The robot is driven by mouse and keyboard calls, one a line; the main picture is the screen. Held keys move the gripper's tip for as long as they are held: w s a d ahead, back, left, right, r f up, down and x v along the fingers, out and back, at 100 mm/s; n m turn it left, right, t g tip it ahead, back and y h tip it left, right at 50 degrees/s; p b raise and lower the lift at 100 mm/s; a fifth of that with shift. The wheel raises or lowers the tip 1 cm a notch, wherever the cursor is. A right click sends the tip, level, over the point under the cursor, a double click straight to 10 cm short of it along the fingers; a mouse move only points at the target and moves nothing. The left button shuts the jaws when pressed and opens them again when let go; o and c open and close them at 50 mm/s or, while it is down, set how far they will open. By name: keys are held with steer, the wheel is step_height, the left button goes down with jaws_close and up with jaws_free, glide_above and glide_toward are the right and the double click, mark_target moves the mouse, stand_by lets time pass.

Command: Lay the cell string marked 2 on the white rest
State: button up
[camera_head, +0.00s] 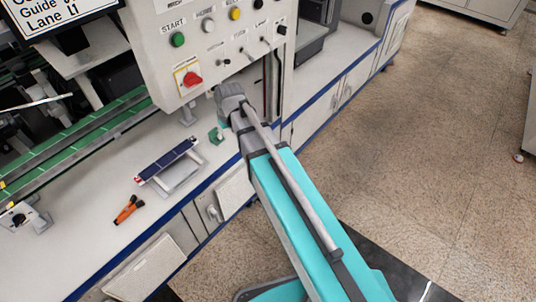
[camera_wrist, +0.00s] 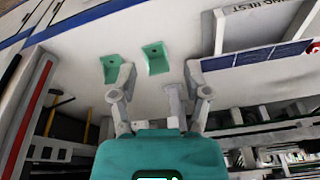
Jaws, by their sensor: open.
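A dark blue cell string (camera_head: 166,158) lies along a white rest (camera_head: 183,181) on the bench in the head view. In the wrist view a blue string (camera_wrist: 271,54) shows at the right, along the edge of a white plate (camera_wrist: 262,24) with upside-down lettering that ends in "REST". I cannot read a number on the string. My gripper (camera_wrist: 158,72) is open, with nothing between its fingers. It is over the bench, to the side of the string and apart from it. In the head view my arm hides most of it.
Two small green pieces (camera_wrist: 155,58) show by my fingertips; one green piece (camera_head: 216,135) shows in the head view. An orange-handled tool (camera_head: 128,209) lies on the bench. Green rails (camera_head: 90,130) run at left.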

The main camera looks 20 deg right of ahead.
steer(key=s+d+m+g+h, duration=0.1)
steer(key=s+d+m, duration=0.3)
steer(key=s+d, duration=0.7)
steer(key=s+g, duration=0.1)
steer(key=s, duration=0.2)
steer(key=shift+d+f, duration=0.25)
steer(key=shift+d, duration=0.05)
